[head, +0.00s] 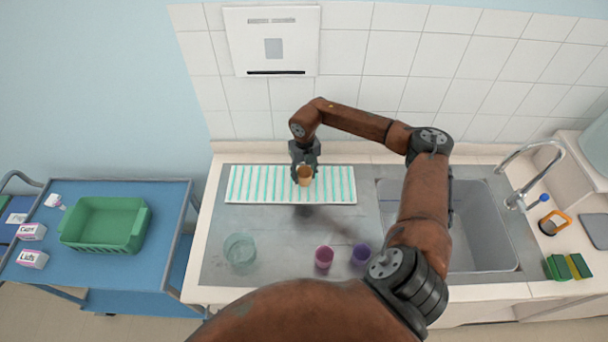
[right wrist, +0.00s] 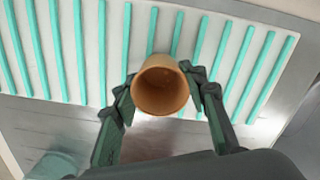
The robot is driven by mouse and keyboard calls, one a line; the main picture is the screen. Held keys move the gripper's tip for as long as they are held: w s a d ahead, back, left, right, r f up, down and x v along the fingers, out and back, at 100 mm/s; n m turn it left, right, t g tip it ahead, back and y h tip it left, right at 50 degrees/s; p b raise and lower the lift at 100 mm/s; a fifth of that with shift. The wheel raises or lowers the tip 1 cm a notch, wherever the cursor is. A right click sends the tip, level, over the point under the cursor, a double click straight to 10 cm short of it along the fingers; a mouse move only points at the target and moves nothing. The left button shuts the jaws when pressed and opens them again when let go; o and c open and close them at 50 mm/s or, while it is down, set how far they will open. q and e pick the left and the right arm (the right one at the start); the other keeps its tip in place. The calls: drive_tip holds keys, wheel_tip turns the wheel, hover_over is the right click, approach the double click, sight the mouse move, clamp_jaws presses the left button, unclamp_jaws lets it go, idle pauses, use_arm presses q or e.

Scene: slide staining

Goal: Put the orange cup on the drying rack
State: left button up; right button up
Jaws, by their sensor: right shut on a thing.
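The orange cup (head: 304,175) is held in my right gripper (head: 305,172), over the white drying rack (head: 245,196) with its turquoise slats. In the right wrist view the cup (right wrist: 160,85) sits between the two fingertips, its open mouth facing the camera. The rack (right wrist: 225,60) lies behind the cup in that view. I cannot tell whether the cup's base touches the rack or hangs just above it. My left gripper does not show.
A clear glass bowl (head: 239,250), a pink cup (head: 324,257) and a purple cup (head: 361,254) stand on the steel counter in front of the rack. A sink (head: 485,230) lies to the right. A blue cart (head: 150,262) with a green bin (head: 104,224) stands left.

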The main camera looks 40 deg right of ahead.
drive_tip(key=o, duration=1.1)
drive_tip(key=shift+f, duration=0.15)
drive_tip(key=shift+r, duration=0.2)
wheel_tip(320, 180, up, 12)
drive_tip(key=shift+b, duration=0.6)
